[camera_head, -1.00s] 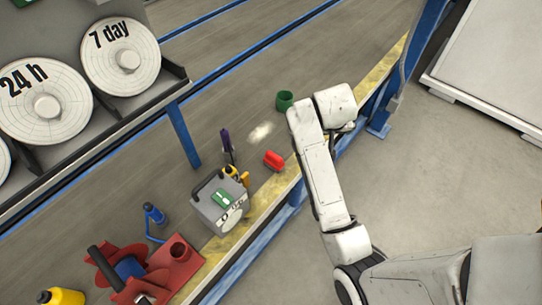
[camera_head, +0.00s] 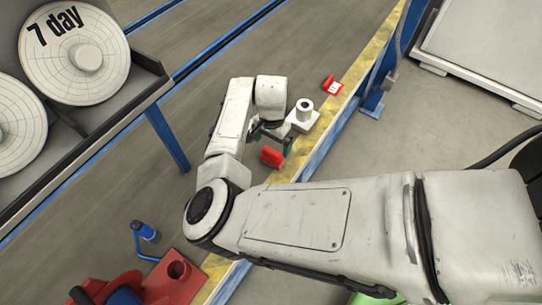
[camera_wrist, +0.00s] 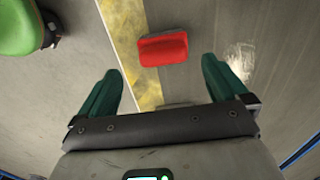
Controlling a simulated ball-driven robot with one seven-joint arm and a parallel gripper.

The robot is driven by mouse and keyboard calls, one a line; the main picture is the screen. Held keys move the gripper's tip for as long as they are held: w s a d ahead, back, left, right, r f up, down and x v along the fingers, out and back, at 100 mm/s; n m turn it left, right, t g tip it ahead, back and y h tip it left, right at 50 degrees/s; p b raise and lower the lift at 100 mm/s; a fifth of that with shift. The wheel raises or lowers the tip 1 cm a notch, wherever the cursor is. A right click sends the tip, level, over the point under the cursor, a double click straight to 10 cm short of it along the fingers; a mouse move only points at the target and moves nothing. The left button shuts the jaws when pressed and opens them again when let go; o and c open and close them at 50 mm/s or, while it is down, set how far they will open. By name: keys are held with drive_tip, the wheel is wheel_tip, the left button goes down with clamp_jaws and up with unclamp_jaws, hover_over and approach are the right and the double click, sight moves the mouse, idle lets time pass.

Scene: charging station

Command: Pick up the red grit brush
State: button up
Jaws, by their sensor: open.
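The red grit brush (camera_head: 271,157) is a small red block lying on the grey bench, next to the yellow edge strip. In the wrist view the brush (camera_wrist: 163,49) lies beyond and between my two green fingers, with its left end close to the yellow strip. My gripper (camera_head: 271,140) hangs just beside the brush on its far side in the head view. In the wrist view my gripper (camera_wrist: 161,70) is open, with nothing between its fingers. How high the fingers are above the bench is hard to tell.
A red part with a white label (camera_head: 333,85) lies farther along the yellow strip. A green object (camera_wrist: 18,28) is upper left.

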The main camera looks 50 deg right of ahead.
sight(272, 151)
drive_tip(key=f, duration=0.2)
drive_tip(key=f+b, duration=0.1)
drive_tip(key=f, duration=0.5)
drive_tip(key=shift+w+d+f, duration=0.2)
drive_tip(key=shift+d, duration=0.1)
drive_tip(key=c, duration=0.9)
